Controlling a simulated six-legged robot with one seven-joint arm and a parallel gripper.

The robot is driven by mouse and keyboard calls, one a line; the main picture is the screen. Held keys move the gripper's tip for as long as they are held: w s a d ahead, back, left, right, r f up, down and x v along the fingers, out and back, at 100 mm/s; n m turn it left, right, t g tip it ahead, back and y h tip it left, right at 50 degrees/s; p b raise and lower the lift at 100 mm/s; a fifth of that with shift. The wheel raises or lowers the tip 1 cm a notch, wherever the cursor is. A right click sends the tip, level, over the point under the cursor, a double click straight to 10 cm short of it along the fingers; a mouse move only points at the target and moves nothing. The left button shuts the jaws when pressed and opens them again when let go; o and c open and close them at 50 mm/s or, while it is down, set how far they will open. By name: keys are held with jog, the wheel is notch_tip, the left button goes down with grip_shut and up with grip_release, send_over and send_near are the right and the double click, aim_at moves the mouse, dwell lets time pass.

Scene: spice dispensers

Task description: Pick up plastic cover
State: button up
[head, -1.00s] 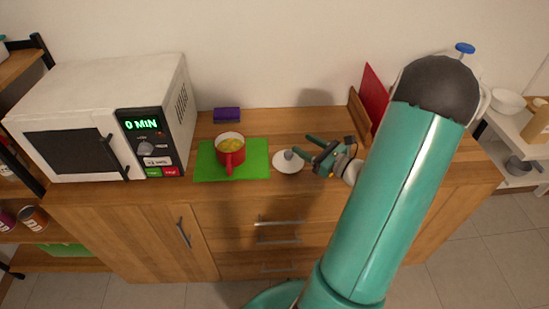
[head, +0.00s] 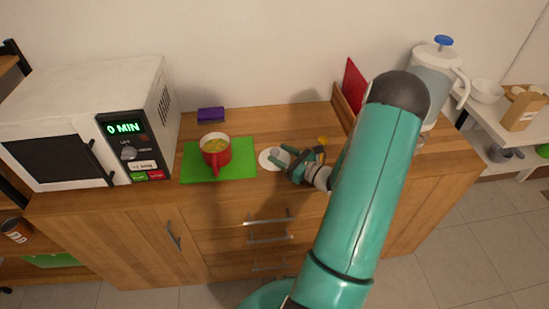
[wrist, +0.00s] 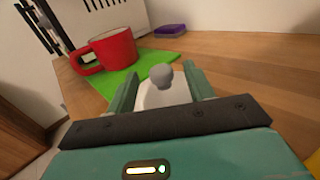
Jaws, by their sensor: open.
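The plastic cover is a white disc (head: 265,158) with a grey knob, lying on the wooden counter just right of the green mat. In the wrist view its grey knob (wrist: 161,76) stands up between my two fingers. My gripper (head: 282,157) is open, low over the cover, with its fingers on either side of the knob. In the wrist view my gripper (wrist: 162,88) shows a gap between the fingers and the knob. Part of the cover's disc is hidden by my gripper.
A red mug (head: 216,152) with yellow contents stands on the green mat (head: 240,169), left of the cover. A white microwave (head: 75,125) stands at the left. A purple sponge (head: 211,114) lies at the back. A red board (head: 354,88) and a pitcher (head: 430,85) stand at the right.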

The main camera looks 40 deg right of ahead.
aim_at(278, 152)
jog(key=shift+w+a, duration=0.15)
jog(key=shift+w, duration=0.65)
jog(key=shift+w+a, duration=0.1)
jog(key=shift+w, duration=0.65)
jog(key=c, duration=1)
jog(key=shift+r, duration=0.1)
jog(key=shift+c, duration=0.2)
